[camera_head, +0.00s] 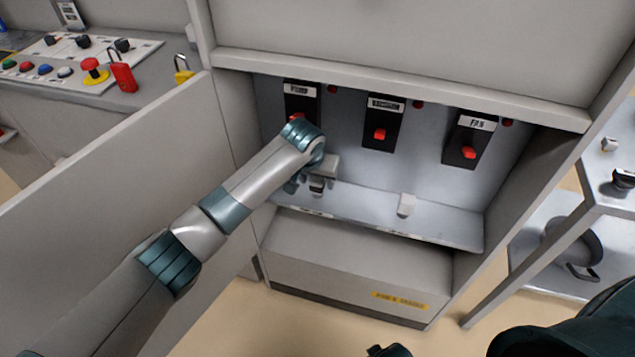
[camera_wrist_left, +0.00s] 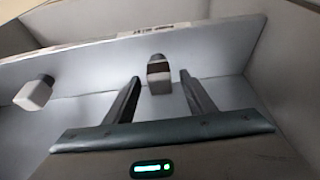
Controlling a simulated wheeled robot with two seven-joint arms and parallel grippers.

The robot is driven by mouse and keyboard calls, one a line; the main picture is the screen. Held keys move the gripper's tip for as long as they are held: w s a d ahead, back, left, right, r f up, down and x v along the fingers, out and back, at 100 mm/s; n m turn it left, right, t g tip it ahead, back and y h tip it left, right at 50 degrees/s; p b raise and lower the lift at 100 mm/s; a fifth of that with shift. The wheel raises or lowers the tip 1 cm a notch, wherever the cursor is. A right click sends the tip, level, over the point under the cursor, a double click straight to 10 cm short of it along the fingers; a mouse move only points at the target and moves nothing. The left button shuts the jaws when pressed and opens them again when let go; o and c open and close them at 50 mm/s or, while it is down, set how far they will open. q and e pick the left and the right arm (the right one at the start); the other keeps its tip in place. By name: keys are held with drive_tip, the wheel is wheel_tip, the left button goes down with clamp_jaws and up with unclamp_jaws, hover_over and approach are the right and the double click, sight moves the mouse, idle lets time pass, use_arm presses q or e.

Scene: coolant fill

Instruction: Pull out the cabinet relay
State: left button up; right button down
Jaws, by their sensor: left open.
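Inside the open cabinet, a small relay block (camera_head: 317,185) with a dark top and pale body stands on the grey shelf (camera_head: 445,223). It shows in the left wrist view (camera_wrist_left: 159,76), in line with the gap between my fingers. My left gripper (camera_head: 305,184) is open, reaching in over the shelf from the left. In the left wrist view its two fingers (camera_wrist_left: 161,88) are spread on either side of the block, with space visible on both sides. A second, white block (camera_head: 406,204) stands apart on the shelf; it also shows in the left wrist view (camera_wrist_left: 35,92).
Several black breakers with red levers (camera_head: 380,134) line the cabinet's back wall. The open cabinet door (camera_head: 110,160) stands at left, beside my arm. A control panel (camera_head: 75,60) with a red padlock is behind it. A shelf rack (camera_head: 565,240) stands at right.

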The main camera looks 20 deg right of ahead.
sight(317, 179)
use_arm(q)
drive_tip(key=shift+x, duration=1.1)
drive_tip(key=shift+f, duration=0.1)
drive_tip(key=c, duration=1.1)
drive_tip(key=shift+o, duration=0.8)
use_arm(e)
drive_tip(key=shift+w+r, duration=0.1)
drive_tip(key=shift+r, duration=0.3)
use_arm(q)
drive_tip(key=shift+r+p, duration=0.3)
drive_tip(key=shift+p, duration=0.1)
use_arm(e)
drive_tip(key=shift+r, duration=0.4)
use_arm(q)
drive_tip(key=shift+r, duration=0.15)
use_arm(e)
drive_tip(key=shift+r, duration=0.1)
